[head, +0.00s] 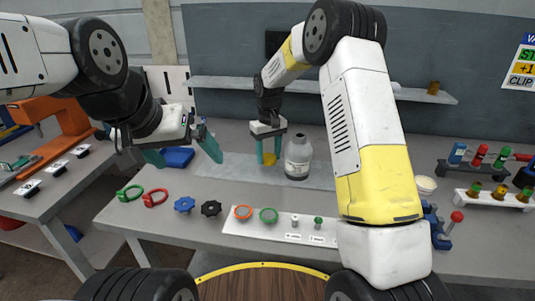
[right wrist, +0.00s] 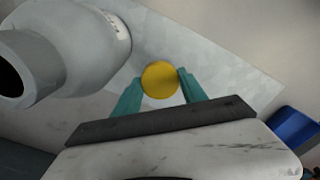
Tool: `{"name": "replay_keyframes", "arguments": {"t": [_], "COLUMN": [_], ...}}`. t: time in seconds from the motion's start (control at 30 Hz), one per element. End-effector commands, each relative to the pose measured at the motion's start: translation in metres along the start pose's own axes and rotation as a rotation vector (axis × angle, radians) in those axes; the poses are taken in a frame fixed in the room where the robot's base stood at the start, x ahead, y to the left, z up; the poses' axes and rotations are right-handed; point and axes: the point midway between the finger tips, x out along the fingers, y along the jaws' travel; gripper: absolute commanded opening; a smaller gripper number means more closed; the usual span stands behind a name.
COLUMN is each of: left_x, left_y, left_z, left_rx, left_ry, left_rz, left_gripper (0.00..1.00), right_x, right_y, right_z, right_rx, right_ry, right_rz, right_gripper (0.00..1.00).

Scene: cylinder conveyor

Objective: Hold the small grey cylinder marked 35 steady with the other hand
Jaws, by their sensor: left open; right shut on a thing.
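A grey cylinder (head: 298,160), bottle-shaped with a narrower neck and a pale label, stands upright on the bench; I cannot read its marking. It shows large at the upper left in the right wrist view (right wrist: 88,55), with a dark open mouth. My right gripper (head: 269,152) is beside it, to its left, shut on a small yellow round piece (right wrist: 160,79) near the bench top. The piece also shows below the fingers in the head view (head: 270,161). My left gripper (head: 183,152) is open and empty, further left, apart from the cylinder.
A blue block (head: 178,157) lies behind my left gripper. Green and red clamps (head: 142,196), knobs (head: 197,206) and a white strip with rings (head: 280,228) lie along the front. A shelf (head: 230,83) runs along the back wall. Bench between my grippers is clear.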

Motion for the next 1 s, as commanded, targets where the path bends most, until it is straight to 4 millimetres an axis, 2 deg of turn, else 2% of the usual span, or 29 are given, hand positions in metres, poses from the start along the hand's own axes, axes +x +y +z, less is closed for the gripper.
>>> {"name": "replay_keyframes", "arguments": {"t": [0.1, 0.2, 0.57, 0.6, 0.67, 0.7, 1.0], "left_x": [0.000, 0.000, 0.000, 0.000, 0.000, 0.000, 0.000], "left_y": [0.000, 0.000, 0.000, 0.000, 0.000, 0.000, 0.000], "left_z": [0.000, 0.000, 0.000, 0.000, 0.000, 0.000, 0.000], "left_rx": [0.000, 0.000, 0.000, 0.000, 0.000, 0.000, 0.000], "left_ry": [0.000, 0.000, 0.000, 0.000, 0.000, 0.000, 0.000], "left_rz": [0.000, 0.000, 0.000, 0.000, 0.000, 0.000, 0.000], "left_gripper": [1.00, 1.00, 1.00, 1.00, 1.00, 1.00, 1.00], "right_x": [0.020, 0.026, 0.030, 0.030, 0.029, 0.029, 0.028], "right_y": [0.000, 0.000, 0.000, 0.000, 0.000, 0.000, 0.000], "right_z": [0.001, 0.000, 0.000, 0.000, 0.000, 0.000, 0.000], "right_rx": [0.000, 0.000, 0.000, 0.000, 0.000, 0.000, 0.000], "right_ry": [-0.003, -0.001, -0.001, 0.000, 0.000, 0.000, 0.000], "right_rz": [0.000, 0.000, 0.000, 0.000, 0.000, 0.000, 0.000], "right_gripper": [0.01, 0.01, 0.01, 0.55, 0.67, 0.71, 0.71]}}
